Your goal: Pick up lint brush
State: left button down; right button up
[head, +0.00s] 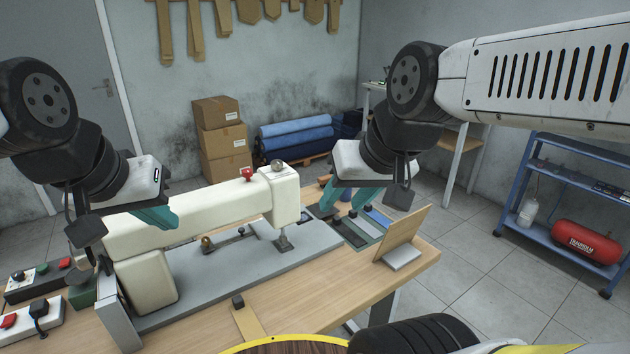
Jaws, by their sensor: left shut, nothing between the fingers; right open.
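I cannot pick out a lint brush for certain. A row of flat grey, green and blue pieces (357,231) lies on the table right of the sewing machine, partly hidden under my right gripper. My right gripper (344,202) is open, with its teal fingers pointing down over the far end of these pieces. Whether it touches anything there is unclear. My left gripper (160,215) is shut and empty, in front of the white machine arm in this view.
The large white sewing machine (190,219) stands on a grey plate (205,289) on the wooden table (290,310). A tilted wooden board (401,233) stands at the right edge. Control boxes (38,285) sit at left. A blue cart (560,232) stands far right.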

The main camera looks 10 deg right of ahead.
aim_at(323, 180)
jog(key=z, duration=0.4)
jog(key=l+z, duration=0.7)
jog(key=i+l+z, duration=0.15)
jog(key=l+z, duration=0.25)
jog(key=i+l+z, duration=0.2)
jog(key=i+l, duration=0.15)
jog(key=i+l+z, duration=0.2)
jog(key=i, duration=0.4)
jog(key=i+l+z, duration=0.2)
jog(key=i, duration=0.3)
jog(key=i+u, duration=0.7)
jog(key=i, duration=0.2)
jog(key=i+l+u, duration=0.25)
jog(key=i+u, duration=0.15)
jog(key=i+j+u, duration=0.15)
jog(key=u, duration=0.25)
jog(key=i+u, duration=0.3)
jog(key=u, duration=0.15)
jog(key=i+u, duration=0.25)
jog(key=u, duration=0.15)
jog(key=i+u, duration=0.25)
jog(key=u, duration=0.2)
jog(key=i+l+u, duration=0.15)
jog(key=u, duration=0.25)
jog(key=i+j+u, duration=0.15)
jog(key=i+u, duration=0.25)
jog(key=i, duration=0.15)
jog(key=i+u, duration=0.35)
jog(key=i, duration=0.15)
